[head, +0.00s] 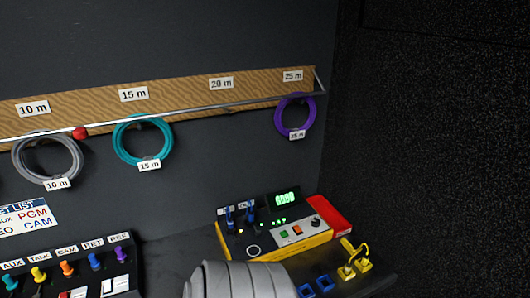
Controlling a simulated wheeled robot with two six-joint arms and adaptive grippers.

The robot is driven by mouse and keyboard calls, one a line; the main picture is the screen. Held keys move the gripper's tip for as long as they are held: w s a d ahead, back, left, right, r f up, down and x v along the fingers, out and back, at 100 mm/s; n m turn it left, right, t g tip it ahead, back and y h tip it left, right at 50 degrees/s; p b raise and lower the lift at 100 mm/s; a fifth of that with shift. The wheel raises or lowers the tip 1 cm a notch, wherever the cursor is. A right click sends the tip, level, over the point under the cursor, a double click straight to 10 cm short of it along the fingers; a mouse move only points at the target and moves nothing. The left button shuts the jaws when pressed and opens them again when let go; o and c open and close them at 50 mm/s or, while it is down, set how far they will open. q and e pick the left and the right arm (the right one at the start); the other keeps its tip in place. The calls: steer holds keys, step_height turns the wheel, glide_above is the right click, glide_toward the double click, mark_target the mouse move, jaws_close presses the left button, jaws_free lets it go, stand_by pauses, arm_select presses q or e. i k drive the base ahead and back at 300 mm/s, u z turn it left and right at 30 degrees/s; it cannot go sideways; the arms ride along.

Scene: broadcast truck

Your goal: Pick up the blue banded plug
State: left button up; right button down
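Two blue plugs stand upright side by side in the left part of the yellow-framed tester, a left one (229,217) and a right one (250,212). Another blue plug (95,261) sits in the panel at the lower left, under the RET label. Any band on these plugs is too small to make out, so I cannot tell which is the blue banded plug. A grey ribbed part of my own arm shows at the bottom centre, in front of the tester. Neither of my grippers is in view.
The tester (322,239) has a lit green display. Yellow plugs (353,262) and blue square parts (325,282) lie at its right front. A plug panel (130,261) stands lower left. Grey (47,180), teal (124,157) and purple (280,125) cable coils hang on the wall rail.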

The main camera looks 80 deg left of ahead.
mark_target(230, 221)
steer(key=i, duration=1.3)
steer(key=u, duration=1.75)
